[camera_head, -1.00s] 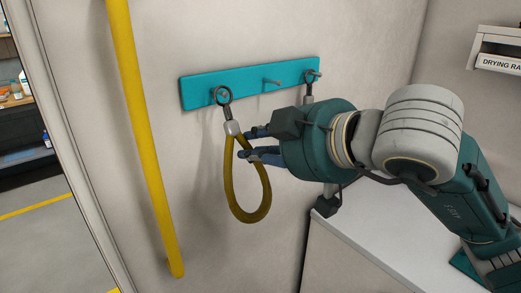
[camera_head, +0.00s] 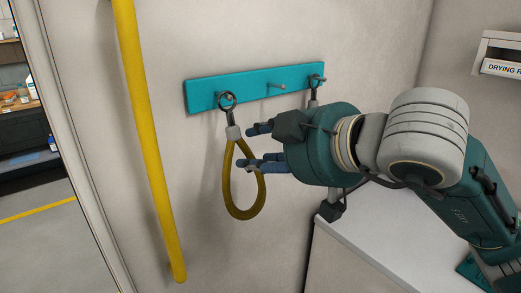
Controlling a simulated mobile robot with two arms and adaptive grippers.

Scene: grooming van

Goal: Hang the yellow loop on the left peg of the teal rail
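The yellow loop (camera_head: 233,214) hangs against the wall. Its metal ring (camera_head: 227,101) is around the left peg of the teal rail (camera_head: 200,94), and the loop hangs down below the rail. My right gripper (camera_head: 247,147) is open just right of the loop, its fingers apart. The upper finger stops short of the loop's top. The lower finger reaches across the loop's right side in the picture; I cannot tell whether it touches. My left gripper is not in view.
The rail's middle peg (camera_head: 277,86) is bare. A second ring (camera_head: 315,81) hangs at the right peg, its lower part hidden by my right gripper. A yellow pole (camera_head: 145,140) stands left of the loop. A white counter (camera_head: 385,240) is at lower right.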

